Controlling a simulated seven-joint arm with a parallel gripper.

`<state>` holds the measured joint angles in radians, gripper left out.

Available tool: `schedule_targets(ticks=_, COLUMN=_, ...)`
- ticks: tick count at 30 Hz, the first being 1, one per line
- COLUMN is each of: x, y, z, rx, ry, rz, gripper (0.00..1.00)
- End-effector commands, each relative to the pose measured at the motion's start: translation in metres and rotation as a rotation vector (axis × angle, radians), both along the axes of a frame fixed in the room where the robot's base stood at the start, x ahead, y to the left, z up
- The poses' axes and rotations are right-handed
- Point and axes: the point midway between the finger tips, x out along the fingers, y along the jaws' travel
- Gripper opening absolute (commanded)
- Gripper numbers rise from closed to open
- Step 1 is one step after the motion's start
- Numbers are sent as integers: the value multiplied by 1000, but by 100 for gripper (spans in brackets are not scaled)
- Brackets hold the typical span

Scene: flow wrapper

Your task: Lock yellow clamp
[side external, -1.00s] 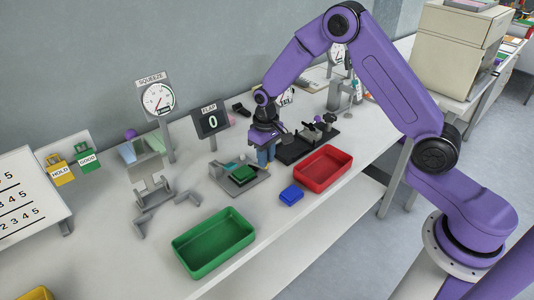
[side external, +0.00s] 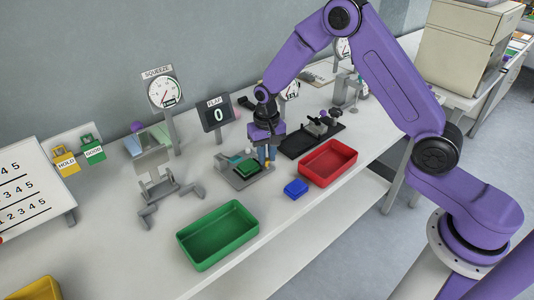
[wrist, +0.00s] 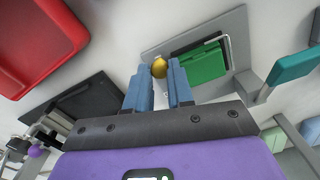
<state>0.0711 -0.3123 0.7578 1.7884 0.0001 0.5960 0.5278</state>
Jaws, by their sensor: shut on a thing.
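A yellow round knob (wrist: 159,68), taken as the yellow clamp's handle, sits between my blue fingertips in the wrist view. My gripper (wrist: 158,88) is shut on it. In the side view my gripper (side external: 266,160) points down at the right edge of a grey fixture plate (side external: 228,167). A green block (side external: 247,167) rests on that plate, and it also shows in the wrist view (wrist: 204,65). A thin metal bar (wrist: 227,52) runs along the block's edge. How the knob joins the rest of the clamp is hidden.
A teal piece (wrist: 292,66) stands beyond the block. A black base with fittings (side external: 300,146) lies to the right. A red tray (side external: 328,161), a blue block (side external: 296,187) and a green tray (side external: 217,236) are in front. The FLAP display (side external: 217,114) reads 0.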

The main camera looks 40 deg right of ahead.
Motion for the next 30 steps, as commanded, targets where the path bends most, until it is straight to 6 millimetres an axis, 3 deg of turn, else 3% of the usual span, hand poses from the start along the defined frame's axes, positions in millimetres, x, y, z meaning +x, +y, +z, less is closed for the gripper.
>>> schedule_targets(ticks=6, x=1, y=0, z=1, rx=0, ry=-2, rz=1, gripper=0)
schedule_targets(ticks=7, x=1, y=0, z=1, rx=0, ry=-2, rz=1, gripper=28)
schedule_targets(ticks=9, x=1, y=0, z=1, rx=0, ry=-2, rz=1, gripper=48)
schedule_targets(ticks=20, x=1, y=0, z=4, rx=1, ry=-1, rz=1, gripper=48)
schedule_targets(ticks=26, x=1, y=0, z=30, rx=1, ry=-7, rz=2, gripper=48)
schedule_targets(ticks=30, x=1, y=1, z=59, rx=1, ry=-7, rz=2, gripper=48)
